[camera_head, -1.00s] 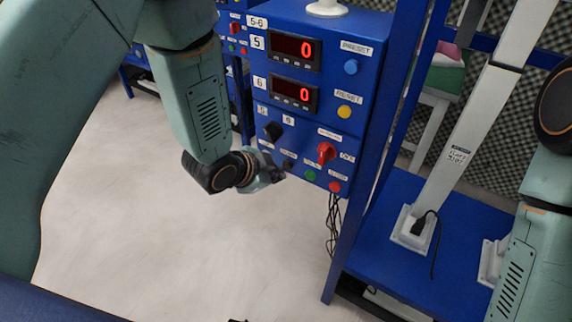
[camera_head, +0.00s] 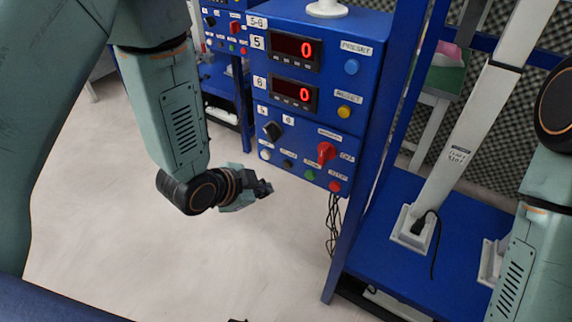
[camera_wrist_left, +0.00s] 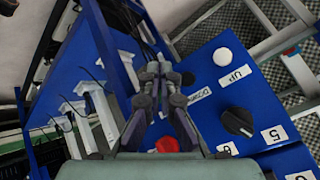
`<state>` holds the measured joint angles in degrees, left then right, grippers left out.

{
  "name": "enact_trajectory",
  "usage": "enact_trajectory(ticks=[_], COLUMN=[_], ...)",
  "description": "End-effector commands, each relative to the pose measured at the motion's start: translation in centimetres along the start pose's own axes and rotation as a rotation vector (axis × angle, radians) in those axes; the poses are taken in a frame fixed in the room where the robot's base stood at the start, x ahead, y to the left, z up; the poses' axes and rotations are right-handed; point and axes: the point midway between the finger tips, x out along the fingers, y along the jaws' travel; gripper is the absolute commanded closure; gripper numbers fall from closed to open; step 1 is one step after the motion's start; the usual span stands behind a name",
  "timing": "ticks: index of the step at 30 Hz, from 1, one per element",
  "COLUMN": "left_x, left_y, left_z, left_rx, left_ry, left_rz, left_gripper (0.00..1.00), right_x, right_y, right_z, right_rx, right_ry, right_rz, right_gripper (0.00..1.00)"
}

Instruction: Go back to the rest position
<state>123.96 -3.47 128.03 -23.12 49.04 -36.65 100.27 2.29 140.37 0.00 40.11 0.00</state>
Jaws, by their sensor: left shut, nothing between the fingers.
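My left gripper (camera_head: 264,189) is shut and empty in the head view, in front of and a little below the lower left of the blue control panel (camera_head: 312,165). It looks apart from the panel. In the left wrist view the fingertips (camera_wrist_left: 153,70) meet, with the panel (camera_wrist_left: 228,85) behind and to the right. The panel carries a black knob (camera_head: 272,131), a red rotary switch (camera_head: 326,153), a green button (camera_head: 310,175) and a red button (camera_head: 335,186). My right arm shows at the right edge, but its gripper is out of frame.
Two displays (camera_head: 295,50) on the panel read 0. A blue frame post (camera_head: 375,150) and a blue shelf (camera_head: 385,250) with white profiles stand to the right. Cables (camera_head: 333,225) hang below the panel. The pale floor (camera_head: 200,270) at lower left is open.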

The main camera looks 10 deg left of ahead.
Motion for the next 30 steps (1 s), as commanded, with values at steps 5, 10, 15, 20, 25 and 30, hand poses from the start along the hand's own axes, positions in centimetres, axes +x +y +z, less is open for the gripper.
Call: enact_trajectory(ticks=[5, 10, 15, 20, 25, 30], left_x=[0.0, 0.0, 0.0, 0.0, -0.8, -3.6], left_y=[0.0, 0.0, 0.0, 0.0, 1.3, 8.9], left_z=[0.0, 0.0, 0.0, 0.0, 3.0, 11.4], left_rx=[0.0, 0.0, 0.0, -0.027, -0.335, -0.785], left_ry=[0.0, 0.0, 0.0, -0.003, -0.112, -0.394], left_rz=[0.0, 0.0, 0.0, 0.001, -0.006, 0.007], left_gripper=[1.0, 1.0, 1.0, 1.0, 1.0, 1.0], right_x=[0.0, 0.0, 0.0, 0.0, 0.0, 0.0], right_y=[0.0, 0.0, 0.0, 0.0, 0.0, 0.0], right_z=[0.0, 0.0, 0.0, 0.0, 0.0, 0.0], right_rx=[0.0, 0.0, 0.0, 0.0, 0.0, 0.0], right_ry=[0.0, 0.0, 0.0, 0.0, 0.0, 0.0], right_rz=[0.0, 0.0, 0.0, 0.0, 0.0, 0.0], right_gripper=[1.0, 1.0, 1.0, 1.0, 1.0, 1.0])
